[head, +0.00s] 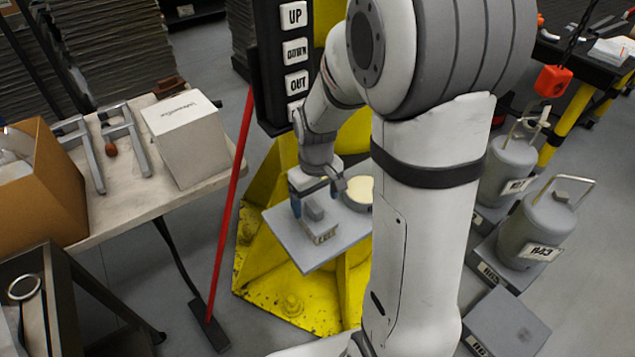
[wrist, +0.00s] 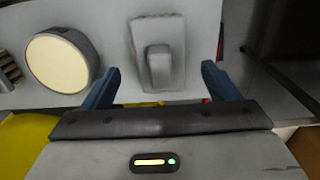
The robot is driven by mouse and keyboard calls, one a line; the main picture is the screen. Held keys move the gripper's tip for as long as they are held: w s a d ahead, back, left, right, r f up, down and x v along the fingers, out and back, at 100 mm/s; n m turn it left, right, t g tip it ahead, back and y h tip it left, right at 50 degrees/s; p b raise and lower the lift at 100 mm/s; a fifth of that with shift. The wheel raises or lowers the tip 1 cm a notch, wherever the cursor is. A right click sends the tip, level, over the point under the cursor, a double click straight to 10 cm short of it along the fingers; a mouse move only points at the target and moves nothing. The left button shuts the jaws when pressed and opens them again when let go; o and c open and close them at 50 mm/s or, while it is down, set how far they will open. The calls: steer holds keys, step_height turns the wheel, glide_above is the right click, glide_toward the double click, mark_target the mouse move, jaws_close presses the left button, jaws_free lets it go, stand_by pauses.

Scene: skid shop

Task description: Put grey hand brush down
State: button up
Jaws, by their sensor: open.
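The grey hand brush (head: 320,230) rests on a small grey shelf plate (head: 295,255) fixed to the yellow stand, its pale bristles against the plate. It also shows in the wrist view (wrist: 157,62), with its raised grip block facing the camera. My gripper (head: 314,197) is just above the brush. In the wrist view its blue fingers (wrist: 160,82) are spread wide, with visible gaps on both sides of the brush, and hold nothing. My arm's large links hide part of the shelf's right side.
A round cream-faced object (wrist: 58,62) sits beside the brush on the shelf. A red pole (head: 232,195) leans left of the yellow stand (head: 290,300). A table (head: 130,220) at left bears a white box (head: 187,135) and clamps. Grey weights (head: 535,230) stand at right.

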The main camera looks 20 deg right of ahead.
step_height(320, 180, up, 6)
steer(key=shift+r, duration=0.1)
steer(key=s+r+m+t, duration=0.3)
steer(key=s+r, duration=0.4)
steer(key=s, duration=0.6)
steer(key=shift+s+d+r+m, duration=0.15)
steer(key=shift+s+m, duration=0.15)
steer(key=shift+o, duration=0.5)
stand_by(0.3)
